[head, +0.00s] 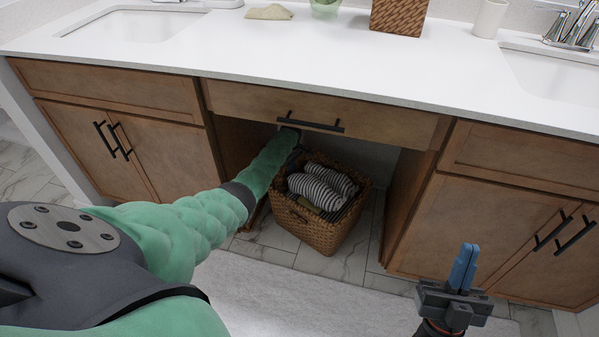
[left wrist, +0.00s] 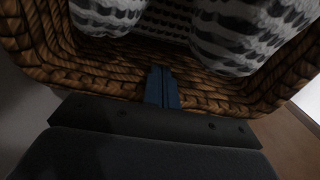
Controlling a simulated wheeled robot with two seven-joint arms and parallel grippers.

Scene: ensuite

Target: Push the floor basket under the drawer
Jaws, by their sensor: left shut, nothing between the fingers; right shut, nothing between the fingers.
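The woven floor basket (head: 319,231) stands on the floor in the open bay below the middle drawer (head: 335,110). It holds rolled striped towels (head: 322,186). Its front part sticks out toward me, and its back is in the shadow under the drawer. My left arm reaches to the basket's left rear side, and the left gripper's fingers are hidden in the head view. In the left wrist view the shut left fingers (left wrist: 162,88) are at the basket's woven wall (left wrist: 110,78), holding nothing; I cannot tell whether they touch. My right gripper (head: 463,268) is shut and empty, apart from the basket at lower right.
Wooden cabinets (head: 490,215) flank the bay on both sides, with black handles. The white countertop (head: 330,50) overhangs above, carrying a brown woven box (head: 399,15) and a white cup (head: 489,18). A pale rug (head: 300,300) lies on the floor in front.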

